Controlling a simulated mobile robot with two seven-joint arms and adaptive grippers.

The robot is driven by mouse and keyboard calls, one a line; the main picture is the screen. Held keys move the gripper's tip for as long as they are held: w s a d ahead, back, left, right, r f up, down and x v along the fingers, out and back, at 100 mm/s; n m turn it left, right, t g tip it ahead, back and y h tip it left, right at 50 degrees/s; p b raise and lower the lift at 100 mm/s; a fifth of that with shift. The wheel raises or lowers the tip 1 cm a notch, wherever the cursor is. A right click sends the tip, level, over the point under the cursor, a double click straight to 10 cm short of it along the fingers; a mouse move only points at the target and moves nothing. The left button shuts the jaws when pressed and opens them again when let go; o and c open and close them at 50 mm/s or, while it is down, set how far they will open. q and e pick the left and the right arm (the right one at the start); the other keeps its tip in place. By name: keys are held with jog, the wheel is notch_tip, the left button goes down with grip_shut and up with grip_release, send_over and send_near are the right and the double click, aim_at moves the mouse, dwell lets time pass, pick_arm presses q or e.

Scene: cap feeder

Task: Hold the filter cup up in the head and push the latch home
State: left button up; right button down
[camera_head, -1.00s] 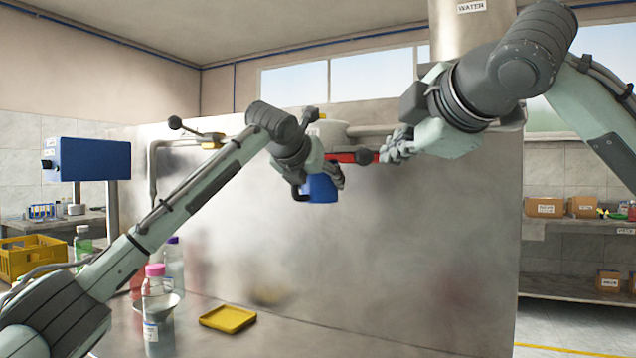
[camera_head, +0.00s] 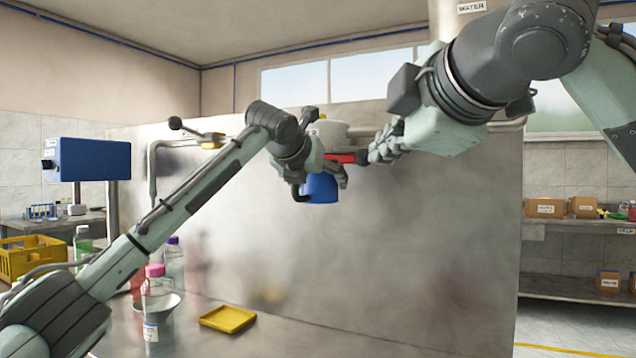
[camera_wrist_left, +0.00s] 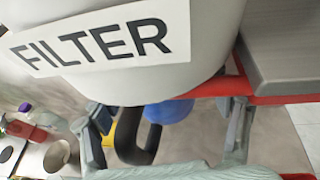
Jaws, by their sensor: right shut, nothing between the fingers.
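The grey-white filter head (camera_head: 334,131) is on the steel panel; its FILTER label (camera_wrist_left: 95,42) fills the top of the left wrist view. The blue filter cup (camera_head: 321,189) is under the head, partly hidden by my left gripper (camera_head: 338,172). In the left wrist view my left gripper (camera_wrist_left: 168,130) has its fingers apart, with the cup's black handle (camera_wrist_left: 138,142) between them and the blue cup (camera_wrist_left: 170,111) behind. The red latch (camera_head: 342,158) ends in a black knob (camera_head: 361,157). My right gripper (camera_head: 375,153) is shut and empty, its tips close beside the knob; contact is unclear.
A yellow tray (camera_head: 228,319) and a pink-capped bottle (camera_head: 158,295) with a funnel are on the bench below. Another black-knobbed lever (camera_head: 176,123) and a pipe (camera_head: 153,170) are at the left of the panel. The panel's lower right is clear.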

pick_arm(q)
jog(key=shift+o, duration=0.5)
jog(key=shift+f, duration=0.1)
jog(key=v, duration=1.2)
jog(key=shift+w, duration=0.1)
jog(key=x, duration=1.1)
jog(key=shift+w+a+f, duration=0.1)
jog(key=shift+w+a, duration=0.05)
jog(key=shift+w, duration=0.15)
jog(key=shift+w+f, duration=0.1)
pick_arm(e)
jog(key=w, duration=0.1)
jog(key=w+d, duration=0.1)
jog(key=w, duration=0.1)
jog(key=shift+w+d, duration=0.1)
jog(key=shift+d, duration=0.1)
